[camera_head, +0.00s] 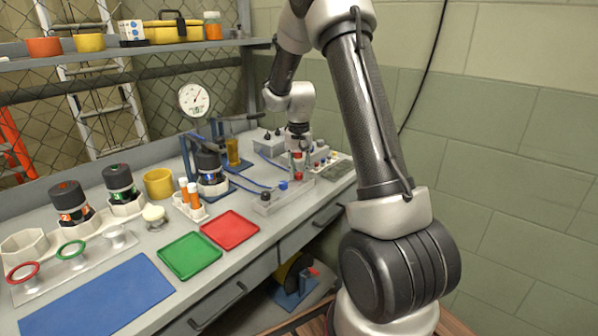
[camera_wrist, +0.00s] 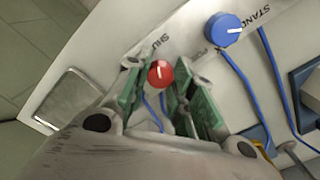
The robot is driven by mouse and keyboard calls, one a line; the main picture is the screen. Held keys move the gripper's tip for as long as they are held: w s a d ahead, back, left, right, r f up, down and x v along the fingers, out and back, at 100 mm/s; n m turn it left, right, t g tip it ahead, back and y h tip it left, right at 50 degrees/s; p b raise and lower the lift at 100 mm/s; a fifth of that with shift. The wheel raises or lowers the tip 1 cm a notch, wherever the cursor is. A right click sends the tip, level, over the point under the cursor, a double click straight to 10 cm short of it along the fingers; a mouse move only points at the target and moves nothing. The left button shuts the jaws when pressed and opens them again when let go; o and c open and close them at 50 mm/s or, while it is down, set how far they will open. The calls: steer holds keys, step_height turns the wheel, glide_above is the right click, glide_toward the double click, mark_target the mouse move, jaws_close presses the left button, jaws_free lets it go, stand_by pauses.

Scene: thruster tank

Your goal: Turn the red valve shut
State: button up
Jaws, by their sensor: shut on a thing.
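The red valve (camera_wrist: 160,74) is a small round knob with a white line across its top. It stands on a pale panel (camera_wrist: 110,38) by printed letters reading "SHU". My gripper (camera_wrist: 163,80) has its green-padded fingers on both sides of the knob and is shut on it. The white line points roughly up and down in the wrist view. In the head view my gripper (camera_head: 298,166) reaches down to the panel at the back of the bench, and the red knob (camera_head: 298,177) shows just below it.
A blue knob (camera_wrist: 222,30) with a blue cable sits close to the red one. A tiled wall (camera_head: 500,150) is at the right.

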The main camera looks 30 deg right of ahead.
mark_target(299, 174)
steer(key=shift+m, duration=1.1)
steer(key=o, duration=1.1)
steer(key=shift+c, duration=0.2)
step_height(299, 174, up, 12)
